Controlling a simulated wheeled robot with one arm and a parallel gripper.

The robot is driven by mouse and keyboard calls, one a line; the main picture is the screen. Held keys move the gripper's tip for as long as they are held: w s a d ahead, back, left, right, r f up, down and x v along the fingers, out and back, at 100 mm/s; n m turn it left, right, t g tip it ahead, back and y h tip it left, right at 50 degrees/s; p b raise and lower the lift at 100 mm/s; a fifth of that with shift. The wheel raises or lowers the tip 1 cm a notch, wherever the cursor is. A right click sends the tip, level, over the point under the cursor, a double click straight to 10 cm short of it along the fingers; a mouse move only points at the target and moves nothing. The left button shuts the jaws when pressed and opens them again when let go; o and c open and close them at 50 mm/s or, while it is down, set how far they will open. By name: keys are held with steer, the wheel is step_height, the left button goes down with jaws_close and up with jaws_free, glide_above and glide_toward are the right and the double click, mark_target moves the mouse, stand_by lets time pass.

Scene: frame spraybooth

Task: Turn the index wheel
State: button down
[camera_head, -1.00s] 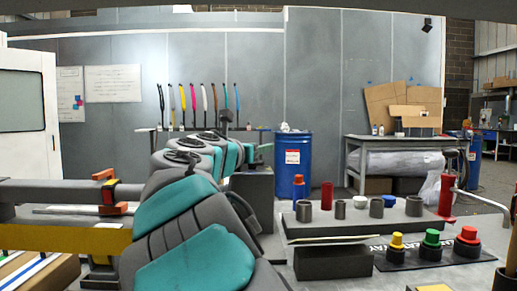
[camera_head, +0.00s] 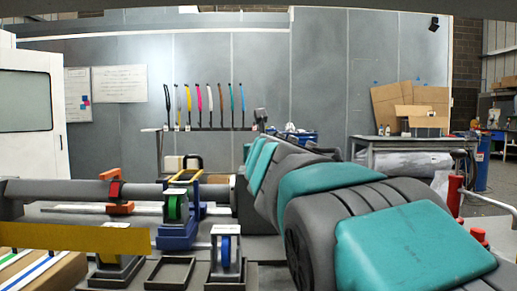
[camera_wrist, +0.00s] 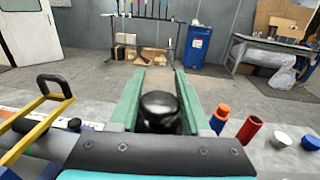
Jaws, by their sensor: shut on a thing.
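My gripper (camera_wrist: 159,78) shows in the wrist view, with its two green fingers on either side of a glossy black round knob (camera_wrist: 160,108). It is shut on this knob; whether the knob belongs to the index wheel cannot be told. In the head view my arm crosses the right half and hides the fingers. A green wheel (camera_head: 175,206) stands in a blue bracket and a blue wheel (camera_head: 227,252) in a grey stand, left of my arm. Neither is clearly marked as the index wheel.
A yellow frame with a black handle (camera_wrist: 50,92) stands left of the gripper. An orange-topped blue bottle (camera_wrist: 219,117), a red cylinder (camera_wrist: 249,129) and a white cup (camera_wrist: 281,140) stand to the right. A blue drum (camera_wrist: 195,45) is farther back.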

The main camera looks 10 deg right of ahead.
steer(key=shift+a+r+n+y, duration=0.1)
steer(key=shift+n+y, duration=0.2)
steer(key=shift+y, duration=0.1)
steer(key=shift+c, duration=1.8)
jaws_free()
steer(key=shift+s, duration=0.15)
steer(key=shift+s+a, duration=0.15)
steer(key=shift+s, duration=1.75)
steer(key=shift+s+a, duration=0.1)
steer(key=shift+s, duration=1.75)
